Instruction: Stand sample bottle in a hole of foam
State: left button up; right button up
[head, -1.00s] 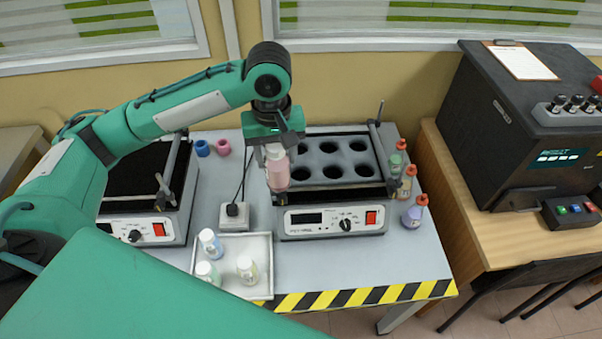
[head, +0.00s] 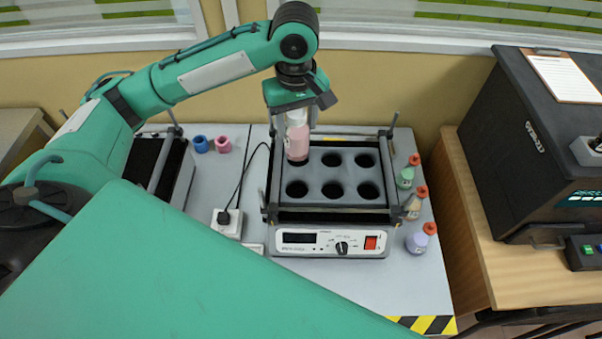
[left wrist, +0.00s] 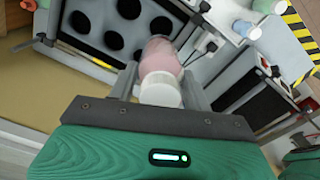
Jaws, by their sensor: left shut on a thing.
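My left gripper (head: 298,112) is shut on a pink sample bottle (head: 298,142) with a white cap. The bottle hangs upright below the fingers, over the back-left part of the grey foam (head: 313,174). It covers much of the back-left hole; I cannot tell whether its base is inside the hole or just above it. The other foam holes look empty. In the left wrist view the bottle (left wrist: 161,62) is between the fingers, cap toward the palm, with the foam (left wrist: 150,12) beyond. My right gripper is not in view.
The foam sits on a shaker with upright posts and a front control panel (head: 330,242). Bottles with red droppers (head: 415,243) stand close to its right. Blue (head: 201,144) and pink (head: 222,145) rings lie at the back left. A white power socket (head: 228,222) stands left.

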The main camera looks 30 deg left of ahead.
pick_arm(q)
jog(key=shift+s+f+p, duration=0.2)
jog(key=shift+f+p, duration=1)
jog(key=shift+f, duration=7.35)
jog(key=shift+f, duration=0.1)
jog(key=o, duration=1.1)
